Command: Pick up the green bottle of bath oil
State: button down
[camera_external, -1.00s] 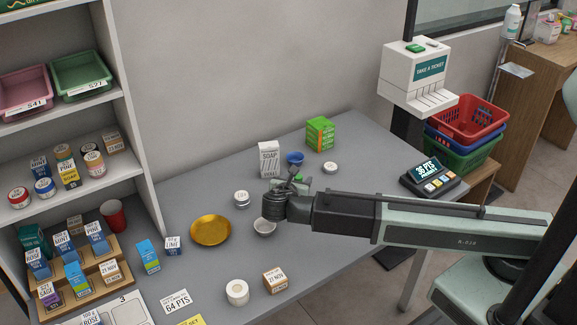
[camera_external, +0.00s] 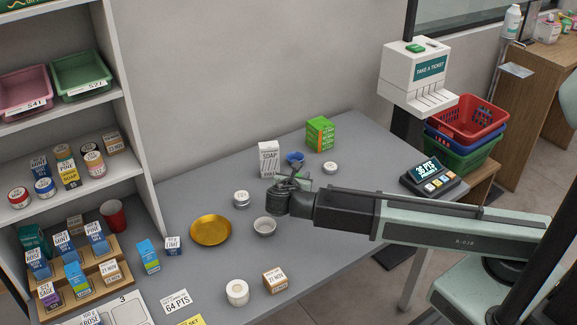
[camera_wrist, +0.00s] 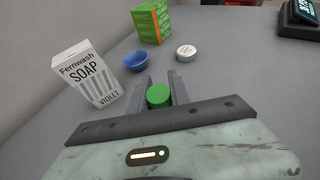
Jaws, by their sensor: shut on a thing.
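The green bottle shows in the wrist view as a round green cap (camera_wrist: 159,96) between the two fingers of my gripper (camera_wrist: 160,90). The rest of the bottle is hidden below the cap. In the external view my gripper (camera_external: 291,180) is over the counter, in front of the soap box. A small patch of green (camera_external: 304,182) shows just behind my fingers there; most of the bottle is hidden. My gripper is shut on the bottle. I cannot tell whether the bottle touches the counter.
A white soap box (camera_wrist: 88,75) stands left of my gripper, with a blue bowl (camera_wrist: 136,61) beyond. A green box (camera_wrist: 152,22) and a white-lidded tin (camera_wrist: 186,53) stand farther back.

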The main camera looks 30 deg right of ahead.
notch_tip(320, 180, up, 10)
jog(key=p, duration=0.9)
jog(key=shift+f, duration=0.1)
